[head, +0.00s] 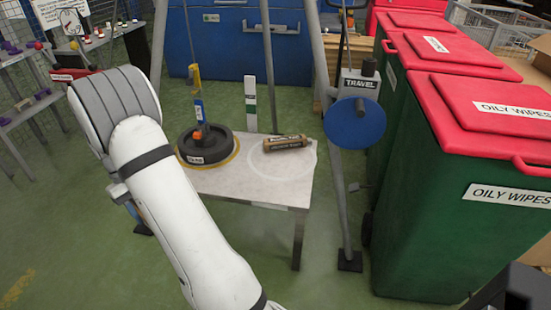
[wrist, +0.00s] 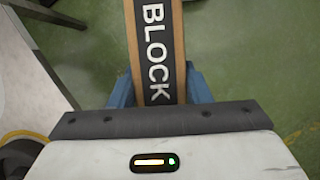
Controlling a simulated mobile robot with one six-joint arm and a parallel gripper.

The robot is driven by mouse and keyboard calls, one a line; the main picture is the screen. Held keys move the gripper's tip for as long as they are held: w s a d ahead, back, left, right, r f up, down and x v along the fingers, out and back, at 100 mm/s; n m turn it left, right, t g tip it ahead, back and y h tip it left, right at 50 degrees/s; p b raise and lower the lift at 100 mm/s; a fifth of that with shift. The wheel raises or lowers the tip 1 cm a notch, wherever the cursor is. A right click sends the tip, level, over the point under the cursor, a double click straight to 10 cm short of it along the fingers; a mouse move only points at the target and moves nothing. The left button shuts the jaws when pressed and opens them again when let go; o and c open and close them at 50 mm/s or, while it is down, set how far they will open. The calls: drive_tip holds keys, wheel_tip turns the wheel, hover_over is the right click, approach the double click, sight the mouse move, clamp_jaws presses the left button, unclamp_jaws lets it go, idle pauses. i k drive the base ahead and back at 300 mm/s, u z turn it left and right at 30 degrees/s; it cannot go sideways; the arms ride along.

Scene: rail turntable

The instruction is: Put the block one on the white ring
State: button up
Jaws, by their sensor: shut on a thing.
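My gripper (wrist: 160,88) is shut on a wooden block (wrist: 155,45) with a dark face reading "BLOCK" in white. Its far end is cut off by the frame edge, so any number on it is not seen. In the head view my white arm hides most of the gripper and the held block, left of the small table (head: 215,184). The white ring (head: 279,181) is a thin outline on the table's right half. A brown and black block-like piece (head: 287,142) lies across the ring's far part; its lettering is too small to read.
A round black weight (head: 205,149) sits inside a yellow ring (head: 233,163) on the table's left half, with a hook and yellow-blue hanger above. A blue disc (head: 355,122) on a stand is right of the table. Green bins (head: 420,215) with red lids fill the right.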

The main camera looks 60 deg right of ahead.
sight(280, 166)
drive_tip(key=u, duration=1.6)
drive_tip(key=i, duration=0.1)
drive_tip(key=z, duration=3.15)
drive_tip(key=i, duration=0.3)
drive_tip(key=z, duration=0.3)
drive_tip(key=i, duration=0.75)
drive_tip(key=u, duration=0.15)
drive_tip(key=k, duration=0.95)
drive_tip(key=z, duration=0.2)
drive_tip(key=i, duration=0.95)
drive_tip(key=u, duration=0.05)
